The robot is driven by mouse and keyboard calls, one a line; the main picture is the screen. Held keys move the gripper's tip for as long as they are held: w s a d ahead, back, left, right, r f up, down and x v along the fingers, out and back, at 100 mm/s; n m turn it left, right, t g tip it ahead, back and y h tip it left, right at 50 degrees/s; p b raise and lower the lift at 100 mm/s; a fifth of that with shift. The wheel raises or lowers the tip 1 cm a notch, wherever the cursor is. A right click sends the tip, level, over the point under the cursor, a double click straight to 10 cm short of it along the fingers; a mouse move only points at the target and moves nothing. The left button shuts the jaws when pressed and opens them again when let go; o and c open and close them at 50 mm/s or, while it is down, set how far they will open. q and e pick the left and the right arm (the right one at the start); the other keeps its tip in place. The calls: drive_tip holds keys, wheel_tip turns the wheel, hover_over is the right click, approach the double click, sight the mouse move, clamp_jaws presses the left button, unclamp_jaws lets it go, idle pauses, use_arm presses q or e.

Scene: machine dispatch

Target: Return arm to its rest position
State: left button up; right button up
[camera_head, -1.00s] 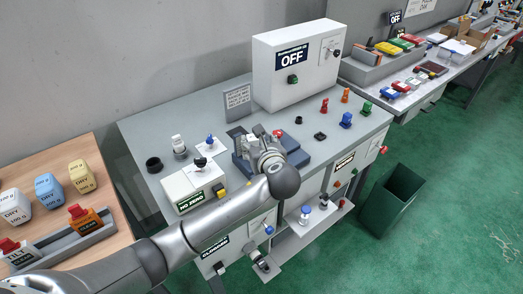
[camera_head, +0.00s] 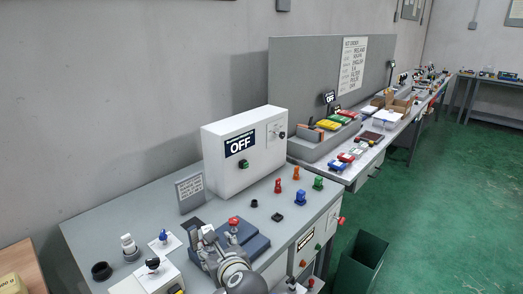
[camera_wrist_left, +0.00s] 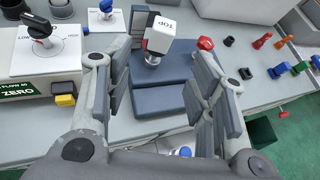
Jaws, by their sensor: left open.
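My left gripper (camera_head: 214,240) is low in the head view, over the dark blue fixture (camera_head: 256,246) on the grey bench. In the left wrist view my left gripper (camera_wrist_left: 163,95) is open, its two padded fingers wide apart with nothing held between them. The blue fixture (camera_wrist_left: 160,98) lies under and beyond the fingers. A white block marked TOP (camera_wrist_left: 162,34) stands on it near the left finger, and a red knob (camera_wrist_left: 205,43) is at its far right. My left arm is mostly below the head view. My right gripper is not in view.
A white OFF cabinet (camera_head: 243,152) stands at the back of the bench. A white box with a black knob (camera_head: 150,275) is left of the gripper. Red, orange, blue and green pieces (camera_head: 300,196) stand to the right. A green bin (camera_head: 362,262) is on the floor.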

use_arm(q)
drive_tip(key=s+f+n+g+h, duration=0.3)
drive_tip(key=s+f+n, duration=0.4)
drive_tip(key=s+f, duration=0.15)
drive_tip(key=s+a+f+n+g+h, duration=0.2)
drive_tip(key=s+a+f+n, duration=0.15)
drive_tip(key=s+n, duration=0.75)
drive_tip(key=s+a+f+n+g+h, duration=0.1)
drive_tip(key=s+a+f+n+g, duration=0.25)
drive_tip(key=s+n, duration=0.7)
wheel_tip(320, 180, down, 28)
drive_tip(key=s+d+m+b, duration=0.1)
drive_tip(key=s+m+b, duration=0.1)
drive_tip(key=s, duration=0.1)
drive_tip(key=s+a+f+g+b, duration=0.1)
drive_tip(key=s+a+f, duration=0.1)
drive_tip(key=s+f, duration=1.4)
wheel_tip(320, 180, down, 2)
drive_tip(key=shift+a+f+g+b, duration=0.1)
drive_tip(key=shift+a+g+b, duration=0.2)
drive_tip(key=shift+a+g, duration=0.1)
